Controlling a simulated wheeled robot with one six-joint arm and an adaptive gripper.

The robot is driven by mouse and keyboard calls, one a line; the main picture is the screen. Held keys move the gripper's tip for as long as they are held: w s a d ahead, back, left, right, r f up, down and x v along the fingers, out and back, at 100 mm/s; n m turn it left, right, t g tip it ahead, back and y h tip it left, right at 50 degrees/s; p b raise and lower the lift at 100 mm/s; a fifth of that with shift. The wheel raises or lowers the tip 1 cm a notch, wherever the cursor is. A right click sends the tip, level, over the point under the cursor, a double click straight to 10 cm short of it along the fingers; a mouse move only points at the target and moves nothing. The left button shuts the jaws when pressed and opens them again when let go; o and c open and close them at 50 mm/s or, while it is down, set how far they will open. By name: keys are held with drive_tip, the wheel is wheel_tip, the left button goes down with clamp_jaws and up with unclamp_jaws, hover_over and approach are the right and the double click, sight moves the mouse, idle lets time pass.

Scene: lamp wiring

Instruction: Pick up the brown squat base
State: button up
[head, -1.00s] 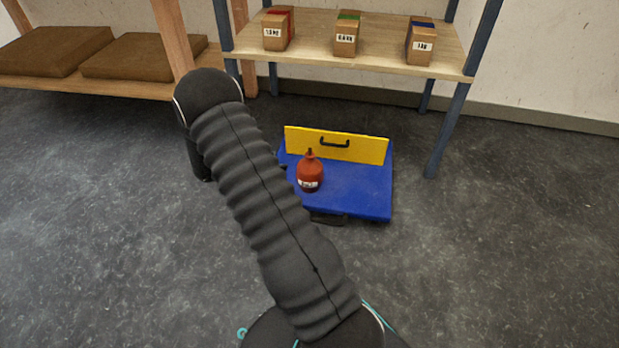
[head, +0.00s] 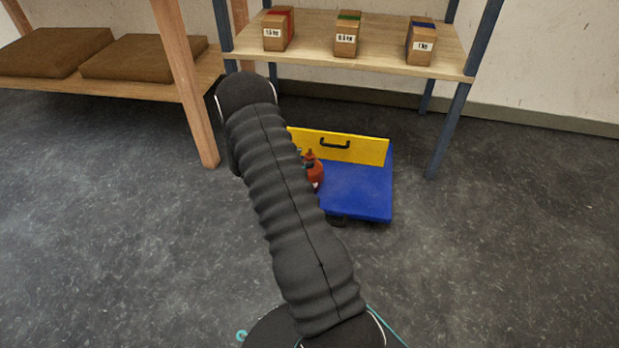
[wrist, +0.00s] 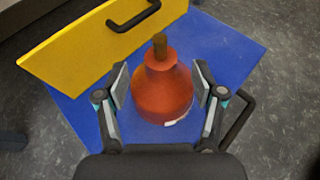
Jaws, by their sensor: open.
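The squat base (wrist: 163,92) is reddish-brown, with a round body, a narrow neck and a dark tip. It stands upright on the blue panel of a low platform and bears a white label, only partly visible. In the head view the base (head: 315,172) is partly hidden by my arm. My gripper (wrist: 162,84) is open, with one finger on each side of the base in the wrist view. The fingers look close to its sides, and I cannot tell whether either touches it. In the head view my gripper is mostly hidden behind my arm.
The platform has a blue panel (head: 360,190) and an upright yellow board (head: 365,150) with a black handle behind the base. A shelf (head: 385,50) with several labelled boxes stands behind. Brown cushions (head: 145,57) lie on a left shelf. Floor at right is clear.

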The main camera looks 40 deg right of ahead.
drive_tip(key=shift+x, duration=1.6)
drive_tip(key=shift+s+r, duration=0.1)
drive_tip(key=shift+s, duration=0.05)
clamp_jaws()
drive_tip(key=shift+a+r, duration=0.1)
